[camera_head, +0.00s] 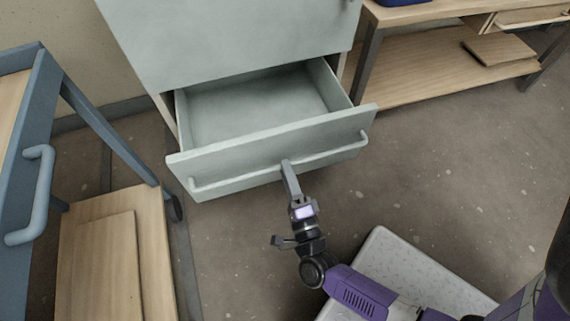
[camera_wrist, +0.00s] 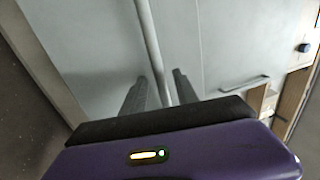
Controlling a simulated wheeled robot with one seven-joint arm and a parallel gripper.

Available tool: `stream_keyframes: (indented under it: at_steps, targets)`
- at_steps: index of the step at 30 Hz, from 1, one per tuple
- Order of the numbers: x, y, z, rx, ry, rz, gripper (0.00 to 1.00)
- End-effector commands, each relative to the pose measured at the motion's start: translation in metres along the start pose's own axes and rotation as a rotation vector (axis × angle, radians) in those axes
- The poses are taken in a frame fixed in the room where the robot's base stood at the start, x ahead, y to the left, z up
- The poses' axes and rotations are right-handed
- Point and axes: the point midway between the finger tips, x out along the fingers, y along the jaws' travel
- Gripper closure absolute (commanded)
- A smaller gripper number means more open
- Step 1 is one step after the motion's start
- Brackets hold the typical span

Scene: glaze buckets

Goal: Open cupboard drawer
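The pale grey-green cupboard (camera_head: 230,40) has its lower drawer (camera_head: 185,115) pulled well out, and the empty inside shows. A long bar handle (camera_head: 235,178) runs across the drawer front. My gripper (camera_head: 287,165) is at the middle of this handle. In the wrist view the handle (camera_wrist: 150,40) passes between the two fingertips of my gripper (camera_wrist: 159,77). A narrow gap shows on each side of the bar, so the fingers look open around it. Contact with the bar cannot be made out.
A blue-framed cart (camera_head: 85,120) with a handle and wooden lower shelf stands at the left. A wooden workbench with a low shelf (camera_head: 430,75) stands at the back right. The floor (camera_head: 460,180) to the right of the drawer is clear.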

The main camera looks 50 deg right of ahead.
Motion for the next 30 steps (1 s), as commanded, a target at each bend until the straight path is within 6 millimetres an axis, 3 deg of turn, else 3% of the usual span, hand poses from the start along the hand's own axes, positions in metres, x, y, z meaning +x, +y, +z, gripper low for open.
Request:
stream_keyframes:
  at_steps: [6,12,30]
  targets:
    - [-0.037,0.000,0.000,-0.001,-0.002,0.003,0.64]
    - [-0.055,0.000,0.000,0.000,-0.001,0.002,0.64]
    - [-0.057,0.000,0.000,0.000,-0.001,0.000,0.64]
